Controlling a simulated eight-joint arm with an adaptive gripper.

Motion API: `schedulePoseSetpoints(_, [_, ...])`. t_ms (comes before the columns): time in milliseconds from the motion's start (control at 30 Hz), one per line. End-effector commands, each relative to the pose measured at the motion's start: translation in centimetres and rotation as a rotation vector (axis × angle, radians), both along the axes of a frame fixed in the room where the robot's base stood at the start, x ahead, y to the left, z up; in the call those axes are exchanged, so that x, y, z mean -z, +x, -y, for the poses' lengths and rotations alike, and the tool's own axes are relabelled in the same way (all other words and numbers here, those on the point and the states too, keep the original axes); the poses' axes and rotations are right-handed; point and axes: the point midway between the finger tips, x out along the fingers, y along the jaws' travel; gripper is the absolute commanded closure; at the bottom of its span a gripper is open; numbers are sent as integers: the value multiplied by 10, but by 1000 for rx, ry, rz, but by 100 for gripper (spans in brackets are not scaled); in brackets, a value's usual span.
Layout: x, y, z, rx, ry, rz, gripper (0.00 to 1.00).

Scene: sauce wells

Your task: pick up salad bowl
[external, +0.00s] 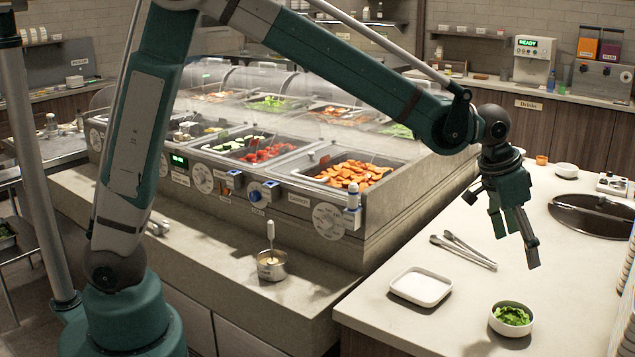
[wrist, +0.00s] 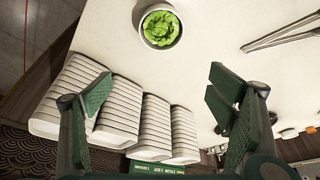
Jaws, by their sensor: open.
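The salad bowl (external: 497,325) is a small white round bowl filled with green leaves. It stands upright near the front of the pale counter in the external view. In the wrist view the salad bowl (wrist: 147,40) shows at the top centre, beyond the fingertips. My gripper (external: 515,247) hangs above the counter, above and apart from the bowl, with its fingers angled downward. In the wrist view my gripper (wrist: 162,92) has its two green fingers spread wide, with nothing between them.
A white square dish (external: 421,287) and metal tongs (external: 464,251) lie left of and behind the bowl. Several stacks of white dishes (wrist: 120,110) stand along the counter edge. A round dark inset (external: 595,217) is farther right. The glass-covered salad bar (external: 290,190) stands left.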

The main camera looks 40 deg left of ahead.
Motion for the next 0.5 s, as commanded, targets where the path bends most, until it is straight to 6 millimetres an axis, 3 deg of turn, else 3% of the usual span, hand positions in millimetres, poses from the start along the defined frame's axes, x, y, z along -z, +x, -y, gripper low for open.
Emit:
schedulePoseSetpoints(300, [87, 0, 0, 0, 0, 0, 18])
schedulePoseSetpoints(500, [121, 0, 0, 0, 0, 0, 18])
